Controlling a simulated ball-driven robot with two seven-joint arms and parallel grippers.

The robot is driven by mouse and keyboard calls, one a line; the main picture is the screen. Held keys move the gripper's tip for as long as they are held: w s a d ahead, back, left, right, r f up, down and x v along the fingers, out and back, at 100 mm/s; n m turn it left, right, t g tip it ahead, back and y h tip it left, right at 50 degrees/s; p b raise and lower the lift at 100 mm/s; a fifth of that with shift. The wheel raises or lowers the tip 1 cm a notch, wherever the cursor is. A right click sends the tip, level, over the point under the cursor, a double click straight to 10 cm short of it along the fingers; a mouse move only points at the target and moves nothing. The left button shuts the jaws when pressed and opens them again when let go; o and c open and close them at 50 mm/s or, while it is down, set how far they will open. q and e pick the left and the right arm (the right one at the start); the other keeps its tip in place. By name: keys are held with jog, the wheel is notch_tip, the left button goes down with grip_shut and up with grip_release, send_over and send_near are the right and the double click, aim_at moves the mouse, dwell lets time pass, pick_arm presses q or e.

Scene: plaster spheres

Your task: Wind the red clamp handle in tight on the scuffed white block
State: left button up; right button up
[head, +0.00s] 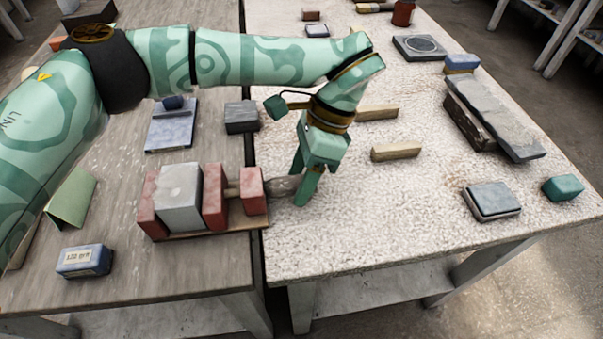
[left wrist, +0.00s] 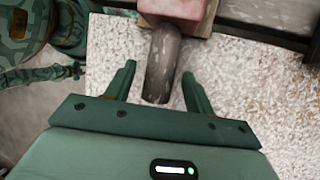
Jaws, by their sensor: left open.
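The clamp has red blocks on a wooden base (head: 205,233) and lies across the seam between two tables. The scuffed white block (head: 180,197) stands between its left red jaw (head: 147,205) and its moving red jaw (head: 214,197); I cannot tell if both jaws touch it. A rod joins the moving jaw to the red end block (head: 251,190). The handle (head: 283,187) looks grey-brown, not red, and sticks out to the right. My left gripper (head: 301,182) is open at the handle's end. In the left wrist view the handle (left wrist: 162,62) lies between the open fingers (left wrist: 158,76).
Wooden bars (head: 397,152) lie right of my gripper. A blue labelled box (head: 84,261) and a dark block (head: 242,117) lie on the left table. Stone slabs (head: 495,118) and a grey pad (head: 491,201) lie farther right. The right table's front is clear.

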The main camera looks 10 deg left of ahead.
pick_arm(q)
jog(key=c, duration=1)
jog(key=shift+o, duration=0.2)
jog(key=shift+g, duration=0.3)
pick_arm(e)
jog(key=shift+r, duration=0.15)
pick_arm(q)
jog(key=shift+w, duration=0.1)
jog(key=shift+w+g+p, duration=0.1)
jog(key=shift+g+p, duration=0.2)
jog(key=shift+g, duration=0.4)
jog(key=shift+w+f+m+g+h+b, duration=0.1)
jog(key=shift+f+m+g+h+b, duration=0.2)
jog(key=shift+g, duration=0.5)
jog(key=shift+w+a+g+h+b, duration=0.1)
jog(key=shift+g+h+b, duration=0.2)
jog(key=shift+g+b, duration=0.35)
jog(key=shift+f+m+g+b, duration=0.1)
jog(key=shift+m+g+b, duration=0.4)
jog(key=shift+b, duration=0.5)
jog(key=shift+g+b, duration=0.35)
pick_arm(e)
jog(key=f, duration=0.1)
jog(key=s+f, duration=0.2)
jog(key=shift+f, duration=0.3)
